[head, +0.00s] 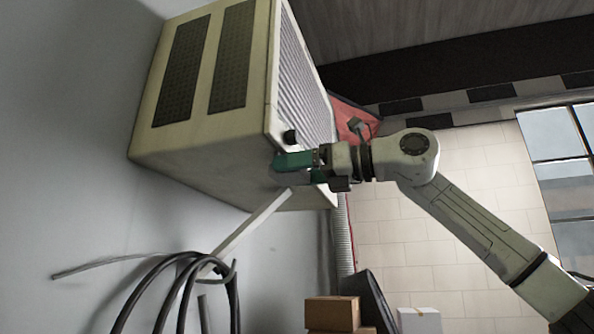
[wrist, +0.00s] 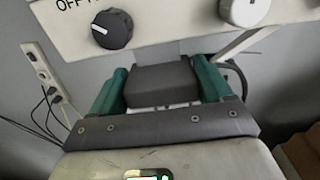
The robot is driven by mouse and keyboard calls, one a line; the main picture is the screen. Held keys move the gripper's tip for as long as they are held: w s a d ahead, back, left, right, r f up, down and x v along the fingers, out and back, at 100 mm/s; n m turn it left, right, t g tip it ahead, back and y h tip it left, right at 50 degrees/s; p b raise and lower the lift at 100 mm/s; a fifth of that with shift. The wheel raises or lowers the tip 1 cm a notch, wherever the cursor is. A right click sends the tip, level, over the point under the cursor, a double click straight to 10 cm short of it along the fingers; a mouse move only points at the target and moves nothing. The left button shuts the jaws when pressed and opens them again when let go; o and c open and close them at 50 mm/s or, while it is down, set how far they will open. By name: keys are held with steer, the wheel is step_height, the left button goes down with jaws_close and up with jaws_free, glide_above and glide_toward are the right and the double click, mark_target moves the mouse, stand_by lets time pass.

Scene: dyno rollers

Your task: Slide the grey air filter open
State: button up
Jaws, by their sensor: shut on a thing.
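The grey air filter (wrist: 162,82) shows in the wrist view as a dark grey block just under the front panel of the air conditioner. The green fingers of my gripper (wrist: 163,88) stand on both sides of it and are shut on it. In the head view my gripper (head: 295,165) is at the lower front edge of the cream air conditioner (head: 200,155). There the filter is hidden behind the fingers, so I cannot tell how far it sticks out.
A black knob (wrist: 112,28) and a white knob (wrist: 243,12) sit on the panel just above the fingers. A slanted strut (head: 245,225) runs below the unit. Black hoses (head: 180,275) hang at lower left. Cardboard boxes (head: 333,312) stand below.

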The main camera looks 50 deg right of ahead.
step_height(320, 180, down, 23)
steer(key=b, duration=1.5)
steer(key=shift+f+b, duration=0.2)
steer(key=shift+b, duration=0.2)
steer(key=o, duration=1.4)
steer(key=shift+s, duration=0.1)
steer(key=b+v, duration=0.1)
steer(key=v, duration=0.9)
steer(key=shift+s+d, duration=0.2)
steer(key=shift+s, duration=0.1)
steer(key=shift+r, duration=0.15)
